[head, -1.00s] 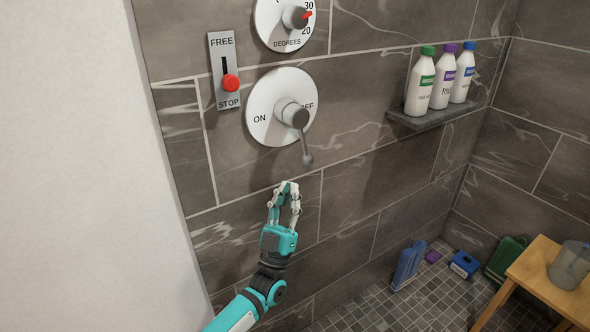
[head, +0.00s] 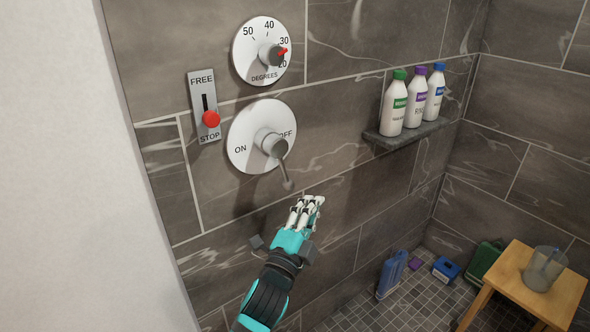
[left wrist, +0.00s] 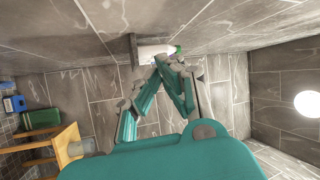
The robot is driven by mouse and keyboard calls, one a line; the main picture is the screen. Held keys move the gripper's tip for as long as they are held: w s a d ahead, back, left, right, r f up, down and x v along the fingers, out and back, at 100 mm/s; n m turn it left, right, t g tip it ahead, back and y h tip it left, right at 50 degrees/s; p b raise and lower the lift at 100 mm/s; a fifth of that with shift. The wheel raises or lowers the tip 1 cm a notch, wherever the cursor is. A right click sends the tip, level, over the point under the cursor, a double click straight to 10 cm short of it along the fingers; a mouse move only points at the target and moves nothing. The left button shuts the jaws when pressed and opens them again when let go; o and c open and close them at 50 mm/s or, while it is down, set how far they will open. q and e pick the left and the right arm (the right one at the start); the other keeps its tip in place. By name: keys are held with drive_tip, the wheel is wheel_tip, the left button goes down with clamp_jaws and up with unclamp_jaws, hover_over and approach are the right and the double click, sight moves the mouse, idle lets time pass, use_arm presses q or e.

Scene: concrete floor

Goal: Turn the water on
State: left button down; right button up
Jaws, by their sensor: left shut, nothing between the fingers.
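The round white ON/OFF plate (head: 240,150) is on the tiled wall. Its grey lever (head: 287,180) points down and slightly right, between the ON label at left and the OFF label at right. My left gripper (head: 308,203) is shut and empty, just below and right of the lever tip, with a small apparent gap. In the left wrist view the gripper (left wrist: 165,65) shows its fingers together, with a white bottle (left wrist: 158,52) beyond; the lever is not seen there. My right gripper is out of view.
A temperature dial (head: 250,68) is above the plate, and a FREE/STOP slider with a red knob (head: 211,118) is to its left. Several bottles stand on a shelf (head: 412,130) at right.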

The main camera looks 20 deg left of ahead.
sight(282, 165)
use_arm(q)
drive_tip(key=w+a+r+g+y+p, duration=0.1)
drive_tip(key=w+a+r+y+p, duration=0.2)
drive_tip(key=w, duration=0.6)
drive_tip(key=s+a, duration=0.1)
drive_tip(key=s+a+f, duration=0.1)
drive_tip(key=a, duration=0.1)
drive_tip(key=shift+s+a, duration=0.25)
drive_tip(key=shift+s, duration=0.05)
